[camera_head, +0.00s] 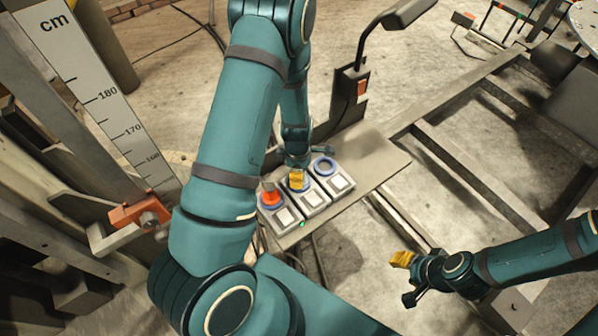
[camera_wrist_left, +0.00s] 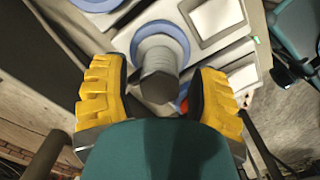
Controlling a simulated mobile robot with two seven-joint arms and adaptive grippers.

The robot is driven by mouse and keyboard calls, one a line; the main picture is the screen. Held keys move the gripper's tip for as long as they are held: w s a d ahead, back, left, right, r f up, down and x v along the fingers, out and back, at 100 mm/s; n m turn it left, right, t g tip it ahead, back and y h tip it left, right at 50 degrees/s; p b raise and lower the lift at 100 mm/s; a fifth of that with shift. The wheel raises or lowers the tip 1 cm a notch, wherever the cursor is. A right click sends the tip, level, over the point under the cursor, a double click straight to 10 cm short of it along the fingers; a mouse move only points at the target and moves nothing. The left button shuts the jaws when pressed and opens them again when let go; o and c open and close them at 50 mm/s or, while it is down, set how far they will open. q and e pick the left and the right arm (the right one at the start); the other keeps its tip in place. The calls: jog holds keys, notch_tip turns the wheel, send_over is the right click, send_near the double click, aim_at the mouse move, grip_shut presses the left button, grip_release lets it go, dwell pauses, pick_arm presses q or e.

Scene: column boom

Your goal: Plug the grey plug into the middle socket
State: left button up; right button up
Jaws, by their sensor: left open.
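Three socket units stand in a row on a small table (camera_head: 376,165). Each has a blue ring and a pale square plate. The left socket (camera_head: 283,216) holds a red-orange plug (camera_head: 270,196). The middle socket (camera_head: 314,201) is partly hidden by my left gripper (camera_head: 297,180). The right socket (camera_head: 325,166) looks empty. In the left wrist view, the grey plug (camera_wrist_left: 159,78) stands within the blue ring (camera_wrist_left: 163,43) of the middle socket. My left gripper is open, with yellow fingers on both sides of the plug, apparently apart from it. My right gripper (camera_head: 404,278) is open and empty, away from the table.
A dark lamp post (camera_head: 349,95) stands at the table's back edge. A metal frame (camera_head: 470,185) lies to the right. A ruler board (camera_head: 100,95) and an orange clamp (camera_head: 140,212) are at the left. A small green light (camera_head: 302,224) shows at the table's front.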

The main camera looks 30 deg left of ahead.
pick_arm(q)
notch_tip(320, 180, up, 12)
jog(key=shift+a+f, duration=0.15)
jog(key=shift+f, duration=0.1)
jog(key=shift+s, duration=0.1)
dwell(0.5)
jog(key=s+d+f+m, duration=0.2)
jog(key=d+f+m, duration=0.1)
jog(key=m, duration=0.1)
jog(key=s+d+f+m, duration=0.1)
jog(key=d+f+m, duration=0.2)
jog(key=m, duration=0.1)
jog(key=s+d+f+m+h, duration=0.1)
jog(key=s+d+f+m, duration=0.1)
jog(key=d+f+m, duration=0.1)
jog(key=shift+s+f+m, duration=0.3)
jog(key=shift+m, duration=0.3)
jog(key=s+d+f+m+t+h, duration=0.1)
jog(key=s+d+m, duration=0.3)
jog(key=d+m, duration=0.4)
jog(key=shift+d+f+m+h, duration=0.25)
jog(key=shift+d+m+h, duration=0.15)
jog(key=shift+h, duration=0.3)
